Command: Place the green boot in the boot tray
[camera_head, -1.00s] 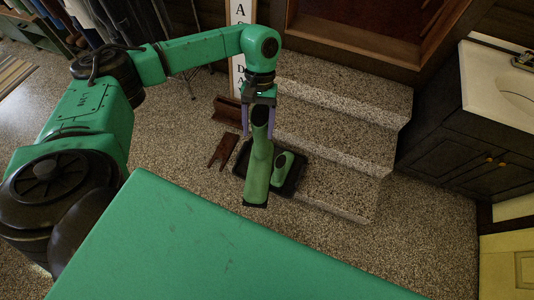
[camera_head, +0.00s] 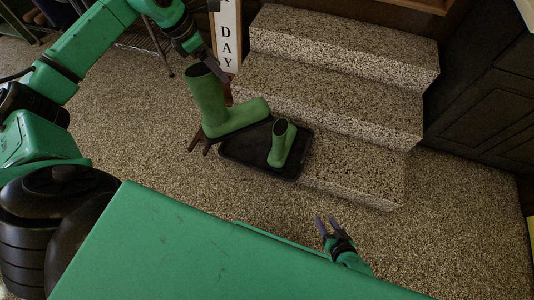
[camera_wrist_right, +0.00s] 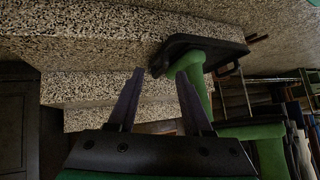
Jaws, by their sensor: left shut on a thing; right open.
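My left gripper (camera_head: 210,66) is shut on the top of a tall green boot (camera_head: 210,104). The boot is roughly upright, its toe pointing right. In the head view its foot overlaps the back left of the black boot tray (camera_head: 234,160); its exact height is hard to tell. A second green boot (camera_head: 281,146) stands in the right part of the tray. The tray also shows in the right wrist view (camera_wrist_right: 228,47), with the standing boot (camera_wrist_right: 192,68). My right gripper (camera_head: 322,226) is open and empty, in front of and right of the tray.
Speckled stone steps (camera_head: 345,110) rise right behind the tray. A brown forked wooden piece (camera_head: 200,138) lies left of the tray, partly hidden by the held boot. A white lettered sign (camera_head: 226,38) stands behind. Speckled floor is clear at right.

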